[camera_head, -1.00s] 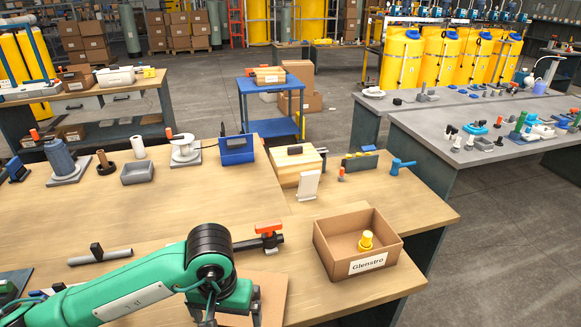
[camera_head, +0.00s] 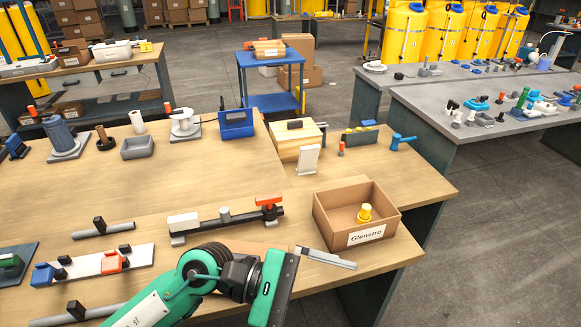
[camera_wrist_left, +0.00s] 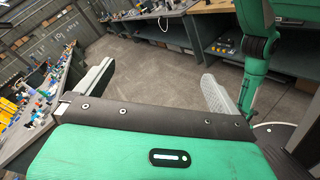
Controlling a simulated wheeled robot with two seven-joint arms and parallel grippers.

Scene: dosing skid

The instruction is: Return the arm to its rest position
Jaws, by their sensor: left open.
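My left arm, green with dark joints, reaches in from the bottom of the head view. Its gripper (camera_head: 328,264) is over the front edge of the wooden bench (camera_head: 200,205), just below the cardboard box in the picture. One grey finger points right; the other is hidden behind the gripper body. In the left wrist view the two grey fingers of the left gripper (camera_wrist_left: 158,72) stand wide apart with nothing between them, and grey floor shows beyond. My right gripper is not in view.
A cardboard box (camera_head: 327,222) labelled "Glenstro" holds a yellow piece (camera_head: 365,213). A bar fixture with an orange handle (camera_head: 268,203) and a white plate with blue and orange clamps (camera_head: 95,267) lie left of it. A grey bench (camera_head: 440,100) stands right; open floor lies beyond.

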